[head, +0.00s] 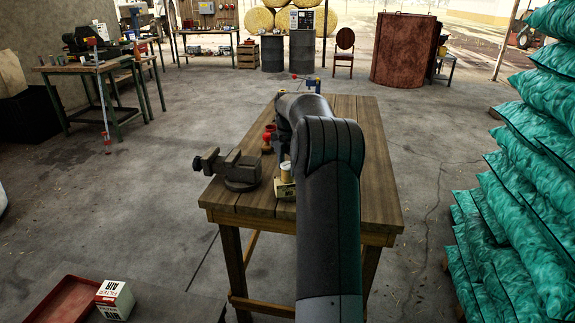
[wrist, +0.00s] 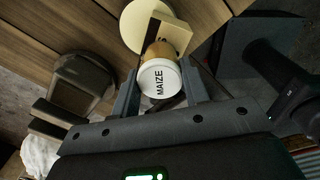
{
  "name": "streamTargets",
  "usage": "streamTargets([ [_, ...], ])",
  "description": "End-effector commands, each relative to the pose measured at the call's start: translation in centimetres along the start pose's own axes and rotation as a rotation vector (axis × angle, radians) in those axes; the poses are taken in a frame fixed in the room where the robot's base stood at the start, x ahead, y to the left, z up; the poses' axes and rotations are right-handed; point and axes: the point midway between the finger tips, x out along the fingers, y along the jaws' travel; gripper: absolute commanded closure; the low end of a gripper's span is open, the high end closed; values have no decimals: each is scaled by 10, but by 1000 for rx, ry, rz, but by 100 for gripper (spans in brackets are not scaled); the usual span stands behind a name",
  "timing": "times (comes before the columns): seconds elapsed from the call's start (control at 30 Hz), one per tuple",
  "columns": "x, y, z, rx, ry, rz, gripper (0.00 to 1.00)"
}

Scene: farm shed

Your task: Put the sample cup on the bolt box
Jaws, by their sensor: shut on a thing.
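The sample cup (wrist: 158,78), with a white lid marked MAIZE and an amber body, is between the two fingers of my gripper (wrist: 158,68), which is shut on it. In the head view the cup (head: 286,173) shows beside my arm, just above a small pale box (head: 285,190), likely the bolt box, on the wooden table. In the wrist view a pale box corner (wrist: 173,34) shows behind the cup. I cannot tell whether the cup touches the box. My arm hides most of the gripper in the head view.
A grey vise (head: 240,170) stands left of the cup; it also shows in the wrist view (wrist: 78,88). A red object (head: 267,138) stands behind it. The wooden table (head: 375,180) is clear at right. Stacked green sacks (head: 540,180) stand right of the table.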

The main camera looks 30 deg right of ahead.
Motion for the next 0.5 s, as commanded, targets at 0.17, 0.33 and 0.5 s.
streamTargets([
  [0.17, 0, 0, 0, 0, 0, 0, 46],
  [0.33, 0, 0, 0, 0, 0, -1, 37],
  [0.5, 0, 0, 0, 0, 0, 0, 37],
])
